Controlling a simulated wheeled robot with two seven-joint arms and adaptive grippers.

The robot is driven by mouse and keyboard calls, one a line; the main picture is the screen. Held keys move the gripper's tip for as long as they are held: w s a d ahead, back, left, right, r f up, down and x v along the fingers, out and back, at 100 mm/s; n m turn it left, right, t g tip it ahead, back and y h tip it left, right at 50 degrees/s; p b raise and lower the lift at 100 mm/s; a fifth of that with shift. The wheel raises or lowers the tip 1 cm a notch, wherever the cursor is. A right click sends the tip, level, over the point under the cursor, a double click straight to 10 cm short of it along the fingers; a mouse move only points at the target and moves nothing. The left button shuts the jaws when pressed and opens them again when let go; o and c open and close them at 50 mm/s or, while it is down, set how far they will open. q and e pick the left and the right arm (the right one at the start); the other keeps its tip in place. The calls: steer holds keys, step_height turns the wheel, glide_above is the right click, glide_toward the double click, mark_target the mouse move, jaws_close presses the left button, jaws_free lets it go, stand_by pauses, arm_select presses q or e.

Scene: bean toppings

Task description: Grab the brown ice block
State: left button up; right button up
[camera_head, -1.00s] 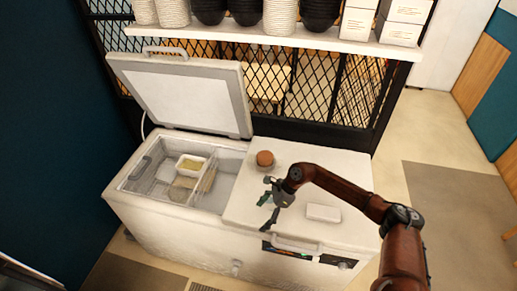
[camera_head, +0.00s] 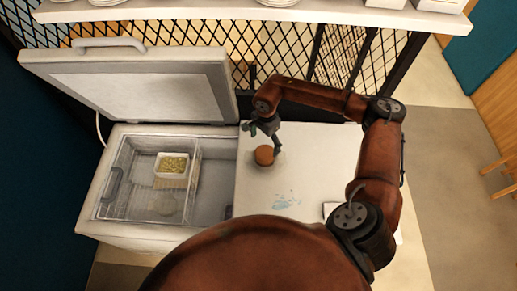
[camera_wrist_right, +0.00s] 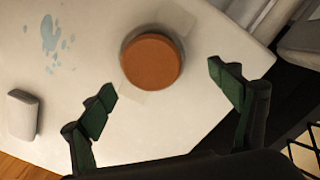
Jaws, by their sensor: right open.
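The brown ice block (camera_head: 264,155) is a round brown disc on the white freezer top, right of the open compartment. In the right wrist view the brown block (camera_wrist_right: 152,61) lies ahead of and between the open fingertips, touching neither. My right gripper (camera_head: 262,132) comes over from the right and is just behind and above the block. In the right wrist view the right gripper (camera_wrist_right: 162,84) is open and empty, its green-padded fingers spread wide. My left gripper is in neither view.
The open freezer compartment (camera_head: 215,190) holds a wire basket with a white container of yellowish-green bits (camera_head: 172,165). Its raised lid (camera_head: 140,90) stands behind. A small white box (camera_wrist_right: 24,115) lies on the top. A mesh partition and a shelf stand behind.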

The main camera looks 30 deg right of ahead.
mark_target(265, 152)
steer(key=s, duration=0.1)
steer(key=s+f+p, duration=0.1)
steer(key=s, duration=0.1)
steer(key=shift+s+a+f, duration=0.1)
steer(key=shift+f, duration=0.4)
steer(key=w+f, duration=0.1)
steer(key=f, duration=0.1)
steer(key=w+f+p, duration=0.1)
steer(key=shift+w+a+f, duration=0.1)
steer(key=shift+w+f, duration=0.05)
steer(key=shift+f, duration=0.2)
steer(key=shift+w+f, duration=0.2)
steer(key=shift+f, duration=0.1)
steer(key=shift+s+r, duration=0.35)
steer(key=shift+s, duration=0.35)
steer(key=shift+c, duration=0.9)
steer(key=shift+w+f, duration=0.25)
steer(key=shift+w, duration=0.2)
steer(key=c, duration=0.5)
steer(key=shift+c, duration=0.6)
steer(key=shift+s+r, duration=0.2)
steer(key=shift+s, duration=0.05)
steer(key=c, duration=0.3)
steer(key=shift+w, duration=0.15)
steer(key=c, duration=0.6)
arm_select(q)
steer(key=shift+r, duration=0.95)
